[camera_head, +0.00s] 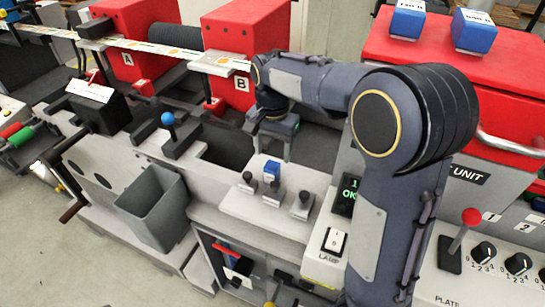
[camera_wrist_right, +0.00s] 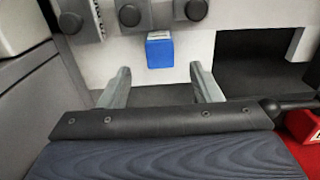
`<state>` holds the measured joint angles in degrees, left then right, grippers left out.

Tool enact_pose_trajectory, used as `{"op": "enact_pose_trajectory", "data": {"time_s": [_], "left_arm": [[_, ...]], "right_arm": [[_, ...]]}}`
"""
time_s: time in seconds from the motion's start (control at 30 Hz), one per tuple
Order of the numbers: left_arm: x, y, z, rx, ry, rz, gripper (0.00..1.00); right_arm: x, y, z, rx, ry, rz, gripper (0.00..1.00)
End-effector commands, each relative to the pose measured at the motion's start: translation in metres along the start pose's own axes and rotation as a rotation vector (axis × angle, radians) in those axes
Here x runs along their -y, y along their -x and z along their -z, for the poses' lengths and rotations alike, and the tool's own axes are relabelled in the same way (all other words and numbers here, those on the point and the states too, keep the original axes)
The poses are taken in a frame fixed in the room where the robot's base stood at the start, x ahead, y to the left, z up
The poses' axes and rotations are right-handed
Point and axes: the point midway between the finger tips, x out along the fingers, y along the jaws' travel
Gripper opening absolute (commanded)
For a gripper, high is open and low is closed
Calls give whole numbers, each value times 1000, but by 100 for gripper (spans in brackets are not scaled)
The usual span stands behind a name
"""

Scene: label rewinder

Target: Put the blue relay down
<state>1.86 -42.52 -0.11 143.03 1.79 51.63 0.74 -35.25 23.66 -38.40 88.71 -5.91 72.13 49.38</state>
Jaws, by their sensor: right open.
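A small blue relay (camera_head: 272,168) stands on the pale panel (camera_head: 240,207), just behind the middle one of three dark knobs. In the right wrist view the blue relay (camera_wrist_right: 160,50) lies centred beyond the gap of my right gripper (camera_wrist_right: 161,72). The fingers are spread wide, one on each side of that gap, and nothing is between them. In the head view my right gripper (camera_head: 275,147) points down just behind the relay, apart from it. My left gripper is not in view.
Dark knobs (camera_head: 303,200) rise close in front of the relay. Two larger blue blocks (camera_head: 407,18) with white labels sit on the red unit. A grey bin (camera_head: 160,207) stands left, near a blue-ball lever (camera_head: 168,119). A lit OK display (camera_head: 347,195) is right of the panel.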

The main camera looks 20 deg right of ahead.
Motion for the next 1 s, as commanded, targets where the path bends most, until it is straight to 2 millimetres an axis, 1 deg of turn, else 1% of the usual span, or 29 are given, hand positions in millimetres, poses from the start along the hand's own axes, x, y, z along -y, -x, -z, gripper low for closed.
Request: {"op": "enact_pose_trajectory", "data": {"time_s": [0.33,0.5,0.6,0.7,0.87,0.9,1.0], "left_arm": [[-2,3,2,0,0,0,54],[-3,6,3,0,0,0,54],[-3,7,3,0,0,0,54],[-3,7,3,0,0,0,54],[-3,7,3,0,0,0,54],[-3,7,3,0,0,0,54],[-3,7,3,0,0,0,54]], "right_arm": [[-1,-36,1,3,-1,-5,58],[0,-64,2,3,0,-5,58],[0,-74,2,2,-1,-3,58],[0,-78,2,2,-1,-1,58],[0,-78,2,1,-1,0,58],[0,-78,2,1,0,0,57],[0,-77,2,1,0,0,44]]}}
